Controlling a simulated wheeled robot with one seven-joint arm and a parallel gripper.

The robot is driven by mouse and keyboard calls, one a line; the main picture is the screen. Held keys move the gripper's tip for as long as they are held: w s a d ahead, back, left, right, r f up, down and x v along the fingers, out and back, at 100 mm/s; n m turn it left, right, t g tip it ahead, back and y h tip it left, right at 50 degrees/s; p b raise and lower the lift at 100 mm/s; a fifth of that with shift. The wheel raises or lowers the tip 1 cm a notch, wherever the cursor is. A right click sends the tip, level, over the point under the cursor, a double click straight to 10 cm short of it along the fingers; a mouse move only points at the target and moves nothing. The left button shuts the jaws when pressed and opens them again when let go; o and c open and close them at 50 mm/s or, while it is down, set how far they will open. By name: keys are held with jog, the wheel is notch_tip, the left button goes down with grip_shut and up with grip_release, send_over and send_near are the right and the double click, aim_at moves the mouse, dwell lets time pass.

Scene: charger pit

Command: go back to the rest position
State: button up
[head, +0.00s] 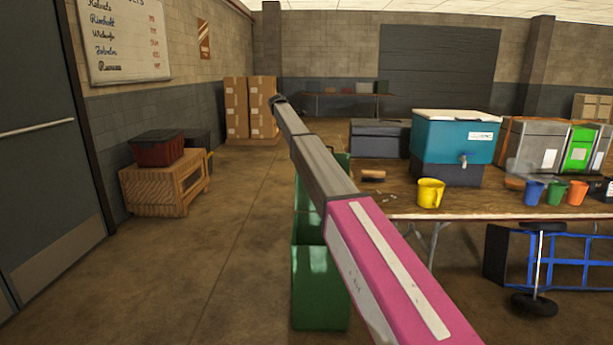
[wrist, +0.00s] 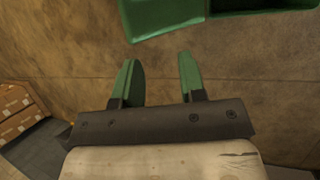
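My gripper (wrist: 158,78) shows in the wrist view with its two green fingers apart and nothing between them. Beyond the fingertips is bare floor, with a green bin (wrist: 165,14) at the top of that view. In the head view my pink and grey arm reaches forward and up from the lower right. Its far end (head: 278,101) is small and dark there, so the fingers cannot be made out. The arm crosses in front of the green bins (head: 318,290) standing on the floor left of the table.
The wooden table (head: 400,205) at right holds a teal drinks cooler (head: 452,140), a yellow mug (head: 430,193), a dark case (head: 379,138) and several coloured cups (head: 555,193). A blue hand truck (head: 570,262) lies under it. A wooden crate (head: 150,190) stands left. The floor between is clear.

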jog(key=s+d+f+m+g+y, duration=0.15)
jog(key=s+d+f, duration=0.35)
jog(key=s+f, duration=0.5)
jog(key=s+d+f+m, duration=0.3)
jog(key=s+d+f, duration=0.3)
jog(key=s+f, duration=0.35)
jog(key=s+d+f+m+y, duration=0.1)
jog(key=s+d+f+m, duration=0.3)
jog(key=s+f, duration=0.55)
jog(key=s+d+f+m, duration=0.2)
jog(key=s+d+f, duration=0.1)
jog(key=s, duration=1)
jog(key=s+d+f+m+g+y, duration=0.1)
jog(key=s+d+f+m, duration=0.2)
jog(key=s, duration=1)
jog(key=s+d+f+m+y, duration=0.1)
jog(key=s+d+f+m, duration=0.2)
jog(key=s, duration=1)
notch_tip(320, 180, down, 4)
jog(key=shift+s+d+f, duration=0.2)
jog(key=shift+s+d, duration=0.1)
jog(key=shift+d, duration=0.65)
